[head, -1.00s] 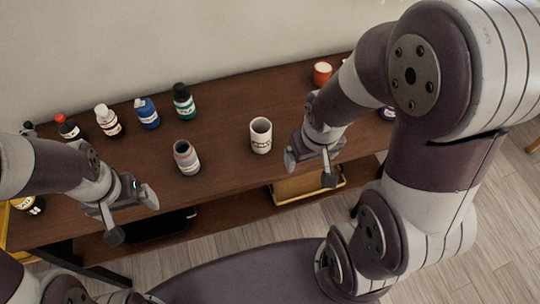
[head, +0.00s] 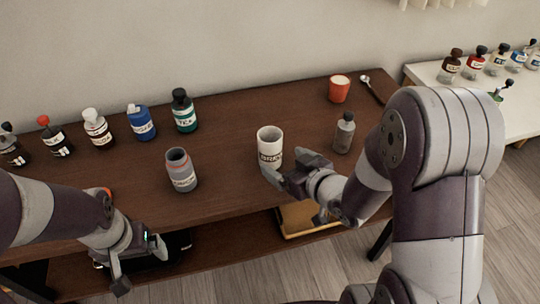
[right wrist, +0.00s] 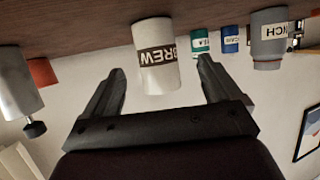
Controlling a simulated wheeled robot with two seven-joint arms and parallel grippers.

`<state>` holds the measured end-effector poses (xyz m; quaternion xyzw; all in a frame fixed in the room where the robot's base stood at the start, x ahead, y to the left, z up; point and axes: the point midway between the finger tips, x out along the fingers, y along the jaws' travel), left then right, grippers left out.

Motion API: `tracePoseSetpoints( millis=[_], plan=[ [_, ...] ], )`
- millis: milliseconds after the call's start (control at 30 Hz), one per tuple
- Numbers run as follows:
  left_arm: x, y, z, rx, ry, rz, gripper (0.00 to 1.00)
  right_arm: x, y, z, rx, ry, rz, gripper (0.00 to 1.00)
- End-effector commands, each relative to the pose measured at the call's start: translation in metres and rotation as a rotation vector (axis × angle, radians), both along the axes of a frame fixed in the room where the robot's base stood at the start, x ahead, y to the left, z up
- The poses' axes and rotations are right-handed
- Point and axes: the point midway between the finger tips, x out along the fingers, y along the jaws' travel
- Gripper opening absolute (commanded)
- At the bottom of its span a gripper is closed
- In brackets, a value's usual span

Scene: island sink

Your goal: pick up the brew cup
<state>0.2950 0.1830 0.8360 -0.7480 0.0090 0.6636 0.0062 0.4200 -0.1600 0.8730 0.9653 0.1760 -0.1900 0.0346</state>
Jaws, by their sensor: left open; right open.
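The brew cup (head: 269,146) is a white cup with a dark label band, standing upright near the front of the brown table. In the right wrist view, which is upside down, the cup (right wrist: 155,60) shows its BREW label between and just beyond the fingertips. My right gripper (head: 285,172) is open beside the cup, at its front right; its fingers (right wrist: 162,82) do not appear closed on it. My left gripper (head: 140,262) is open and empty in front of the table, low at the left.
A grey open-topped bottle (head: 181,171) stands left of the cup, and a grey capped bottle (head: 344,133) stands to its right. Several capped bottles, including a green one (head: 184,111), line the back left.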

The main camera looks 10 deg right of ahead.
Motion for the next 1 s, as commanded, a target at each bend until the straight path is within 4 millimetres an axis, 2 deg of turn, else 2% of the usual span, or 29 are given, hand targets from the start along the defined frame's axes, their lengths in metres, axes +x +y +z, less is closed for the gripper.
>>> tracePoseSetpoints(
  millis=[33, 267, 433, 533, 733, 767, 900, 933, 1000],
  plan=[
    [0.000, 0.000, -0.005, 0.000, 0.000, 0.000, 0.95, 0.009, 0.005, -0.007, 0.000, 0.002, 0.004, 0.90],
    [0.000, 0.000, -0.009, 0.000, 0.000, 0.000, 0.95, 0.036, 0.012, -0.019, -0.001, 0.003, 0.000, 0.90],
    [0.000, 0.000, -0.014, 0.000, 0.000, 0.000, 0.95, 0.065, 0.020, -0.031, -0.002, 0.003, 0.001, 0.90],
    [0.000, 0.000, -0.015, 0.000, 0.000, 0.000, 0.95, 0.073, 0.022, -0.034, -0.002, 0.003, -0.002, 0.90],
    [0.000, 0.000, -0.014, 0.000, 0.000, 0.000, 0.95, 0.074, 0.023, -0.034, -0.002, 0.002, -0.003, 0.90],
    [0.000, 0.000, -0.014, 0.000, 0.000, 0.000, 0.95, 0.074, 0.022, -0.034, -0.002, 0.002, -0.003, 0.84],
    [0.000, 0.000, -0.014, 0.000, 0.000, 0.000, 0.95, 0.074, 0.022, -0.034, -0.002, 0.002, -0.003, 0.38],
    [0.000, 0.000, -0.014, 0.000, 0.000, 0.000, 0.95, 0.073, 0.022, -0.034, -0.002, 0.002, -0.003, 0.31],
    [0.000, 0.000, -0.014, 0.000, 0.000, 0.000, 0.95, 0.074, 0.022, -0.033, -0.002, 0.002, -0.003, 0.31]
  ],
)
